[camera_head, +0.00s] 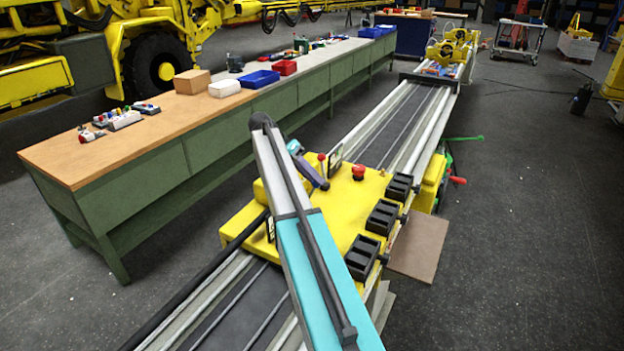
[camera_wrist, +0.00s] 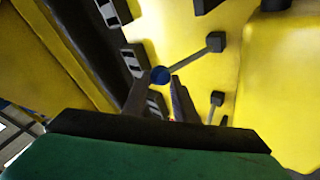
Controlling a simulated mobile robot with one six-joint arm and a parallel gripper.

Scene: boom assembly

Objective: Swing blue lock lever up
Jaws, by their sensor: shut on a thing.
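The blue lock lever shows in the wrist view as a blue round knob (camera_wrist: 160,75) on a thin grey rod. The rod runs up and right to a dark pivot block on a yellow panel (camera_wrist: 185,25). My gripper (camera_wrist: 159,82) is shut on the knob, with its two dark fingers on either side of it. In the head view my arm reaches over the yellow carriage (camera_head: 340,225); my fingers and the blue knob cannot be made out there.
A second lever (camera_wrist: 217,98) stands just below and right of the blue one. In the head view, a red-knobbed lever (camera_head: 321,158) and a red button (camera_head: 358,172) sit on the carriage near my wrist. A long green workbench (camera_head: 215,140) stands to the left.

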